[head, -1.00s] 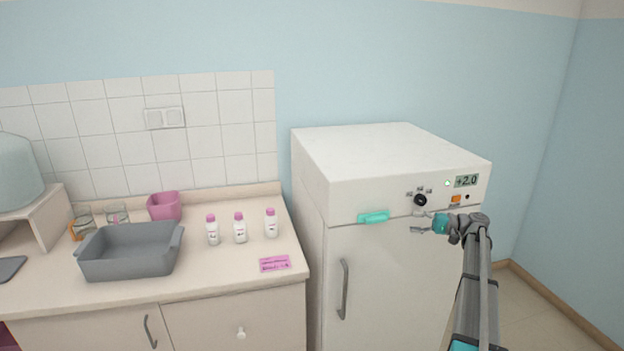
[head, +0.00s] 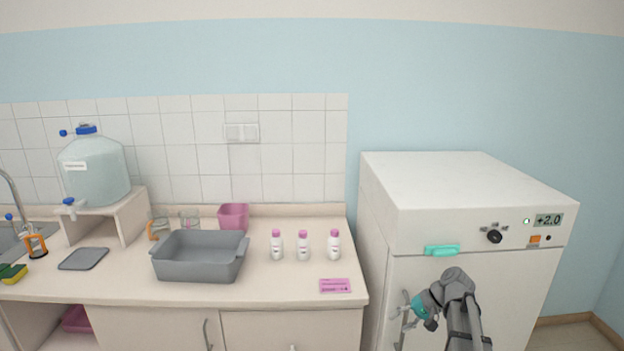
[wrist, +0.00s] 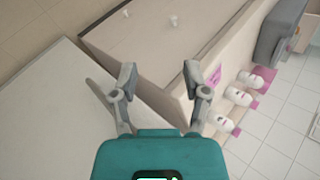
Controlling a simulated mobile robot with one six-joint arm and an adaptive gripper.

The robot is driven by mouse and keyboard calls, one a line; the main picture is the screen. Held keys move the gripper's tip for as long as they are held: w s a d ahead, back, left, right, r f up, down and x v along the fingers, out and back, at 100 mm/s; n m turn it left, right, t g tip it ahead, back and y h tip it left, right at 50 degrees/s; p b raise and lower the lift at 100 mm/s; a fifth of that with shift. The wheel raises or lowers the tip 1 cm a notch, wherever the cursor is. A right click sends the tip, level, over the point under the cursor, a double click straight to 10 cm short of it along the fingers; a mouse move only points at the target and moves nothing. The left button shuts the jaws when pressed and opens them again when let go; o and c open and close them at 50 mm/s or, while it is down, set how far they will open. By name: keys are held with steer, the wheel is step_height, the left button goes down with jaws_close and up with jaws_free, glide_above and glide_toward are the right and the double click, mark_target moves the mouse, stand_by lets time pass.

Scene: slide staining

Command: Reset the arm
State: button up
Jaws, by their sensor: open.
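My gripper (head: 405,312) is open and empty, in front of the white cabinet's door at the right of the head view. In the wrist view my gripper (wrist: 160,75) shows its two fingers apart with nothing between them. The white cabinet (head: 470,185) has a display, a black knob and a teal handle piece (head: 442,250) on its front. The gripper is below and left of that teal piece in the head view. My arm hides part of the door.
The counter (head: 280,305) to the left holds a grey tray (head: 200,270), a pink container (head: 233,216), three white bottles with pink caps (head: 303,246) and a pink label (head: 335,286). A large water jug (head: 93,170) stands on a shelf further left.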

steer(key=s+a+f+n+h, duration=0.1)
steer(key=s+a+f+h, duration=0.1)
steer(key=s, duration=0.5)
steer(key=s+a+f+n+g+h, duration=0.1)
steer(key=s+a+f+n+h, duration=0.1)
steer(key=s+a+h, duration=0.3)
steer(key=shift+s+a+f+h, duration=0.25)
steer(key=shift+s+f+h, duration=0.3)
steer(key=shift+s+h, duration=0.4)
